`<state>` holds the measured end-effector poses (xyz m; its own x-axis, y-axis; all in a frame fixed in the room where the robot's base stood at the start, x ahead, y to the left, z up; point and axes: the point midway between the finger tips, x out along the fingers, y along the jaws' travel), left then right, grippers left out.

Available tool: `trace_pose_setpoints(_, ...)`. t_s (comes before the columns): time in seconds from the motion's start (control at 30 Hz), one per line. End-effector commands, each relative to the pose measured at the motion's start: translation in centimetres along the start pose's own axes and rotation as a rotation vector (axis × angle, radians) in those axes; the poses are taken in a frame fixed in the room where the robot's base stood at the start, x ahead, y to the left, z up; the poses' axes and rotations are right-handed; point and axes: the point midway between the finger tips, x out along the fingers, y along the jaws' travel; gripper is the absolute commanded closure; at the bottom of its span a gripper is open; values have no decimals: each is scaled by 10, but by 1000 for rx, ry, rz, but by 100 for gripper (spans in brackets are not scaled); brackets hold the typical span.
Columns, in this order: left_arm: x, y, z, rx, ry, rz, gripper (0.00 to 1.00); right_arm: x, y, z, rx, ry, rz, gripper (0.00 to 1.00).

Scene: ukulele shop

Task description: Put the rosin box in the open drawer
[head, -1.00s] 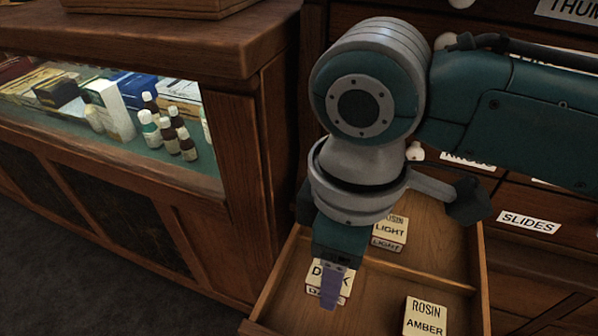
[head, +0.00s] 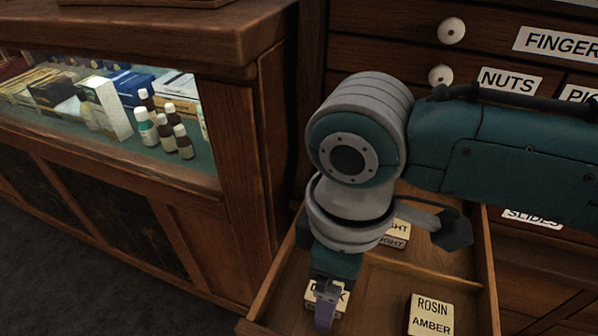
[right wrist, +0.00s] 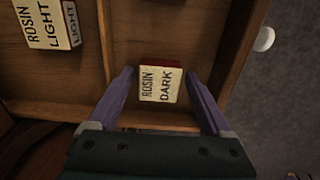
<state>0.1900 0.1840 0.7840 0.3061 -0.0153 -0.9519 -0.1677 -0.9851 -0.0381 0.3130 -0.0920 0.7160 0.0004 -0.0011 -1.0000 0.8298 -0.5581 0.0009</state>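The open drawer (head: 466,262) has wooden dividers and several compartments. A cream rosin box marked DARK (head: 311,297) lies in its near left compartment; it also shows in the right wrist view (right wrist: 158,84). My right gripper (head: 325,318) is over this box, partly hiding it in the head view. In the right wrist view its purple fingers (right wrist: 160,74) are open, one on each side of the box, with small gaps visible. A box marked AMBER (head: 431,315) lies in the near right compartment. A box marked LIGHT (head: 396,234) lies farther back, partly hidden by my arm. My left gripper is not in view.
A glass-fronted wooden counter (head: 235,120) with bottles (head: 165,130) and boxes inside stands left of the drawer. Shut labelled drawers, such as NUTS (head: 507,82), rise behind my right arm. The drawer's dividers and side walls stand close around the gripper.

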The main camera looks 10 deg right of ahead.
Motion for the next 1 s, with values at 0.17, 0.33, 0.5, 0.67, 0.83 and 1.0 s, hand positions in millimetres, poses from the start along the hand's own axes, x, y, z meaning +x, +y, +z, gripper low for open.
trace_pose_setpoints(0.17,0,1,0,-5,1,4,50,0,0,0,0,0,0,11)
trace_pose_setpoints(0.33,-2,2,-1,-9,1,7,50,-5,0,0,0,1,1,11)
trace_pose_setpoints(0.5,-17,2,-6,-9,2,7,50,-35,0,-1,-1,3,0,11)
trace_pose_setpoints(0.67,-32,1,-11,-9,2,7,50,-73,1,0,0,3,2,11)
trace_pose_setpoints(0.83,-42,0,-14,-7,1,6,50,-105,0,-1,0,2,1,11)
trace_pose_setpoints(1.0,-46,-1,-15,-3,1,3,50,-121,0,-1,1,2,-1,11)
